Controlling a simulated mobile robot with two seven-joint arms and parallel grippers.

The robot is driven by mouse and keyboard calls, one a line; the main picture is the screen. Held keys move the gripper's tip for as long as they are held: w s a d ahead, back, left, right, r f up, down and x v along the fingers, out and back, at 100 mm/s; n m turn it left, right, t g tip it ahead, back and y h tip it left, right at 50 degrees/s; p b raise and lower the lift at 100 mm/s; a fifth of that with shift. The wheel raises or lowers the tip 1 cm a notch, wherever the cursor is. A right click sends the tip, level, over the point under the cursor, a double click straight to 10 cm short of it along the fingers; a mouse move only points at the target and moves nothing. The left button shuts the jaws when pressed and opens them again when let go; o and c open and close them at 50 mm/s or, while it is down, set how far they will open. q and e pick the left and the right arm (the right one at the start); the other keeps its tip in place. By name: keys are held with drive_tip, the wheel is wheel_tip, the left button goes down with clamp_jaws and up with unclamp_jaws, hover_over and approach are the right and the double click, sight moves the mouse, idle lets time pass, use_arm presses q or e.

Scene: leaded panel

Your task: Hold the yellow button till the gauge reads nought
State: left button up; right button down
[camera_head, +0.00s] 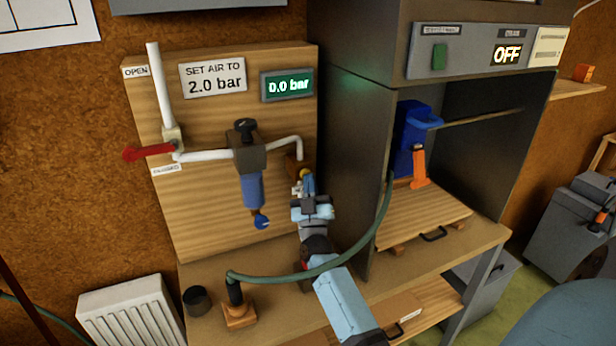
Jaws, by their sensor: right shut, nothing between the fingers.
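The yellow button (305,173) shows as a small yellow spot at the lower right of the wooden board, by the end of the white pipe. My right gripper (308,184) is shut and empty, with its tips right at the button. I cannot tell whether they press it or only come close, as the gripper hides part of that spot. The gauge (288,85) is a green-lit display on the board and reads 0.0 bar. My left gripper is not in view.
A red lever (148,152) lies level on the white pipe. A regulator (249,160) with a blue bowl hangs left of my gripper. A green hose (345,258) crosses my arm's area. A grey cabinet (345,130) stands close on the right; its display reads OFF.

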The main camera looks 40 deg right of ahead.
drive_tip(key=shift+s+a+p, duration=0.25)
drive_tip(key=shift+s+p, duration=0.05)
drive_tip(key=shift+s, duration=0.45)
drive_tip(key=s+p, duration=0.1)
drive_tip(key=s, duration=0.1)
drive_tip(key=s+a+p, duration=0.1)
drive_tip(key=s, duration=0.1)
drive_tip(key=shift+s+a, duration=0.2)
drive_tip(key=shift+s, duration=0.2)
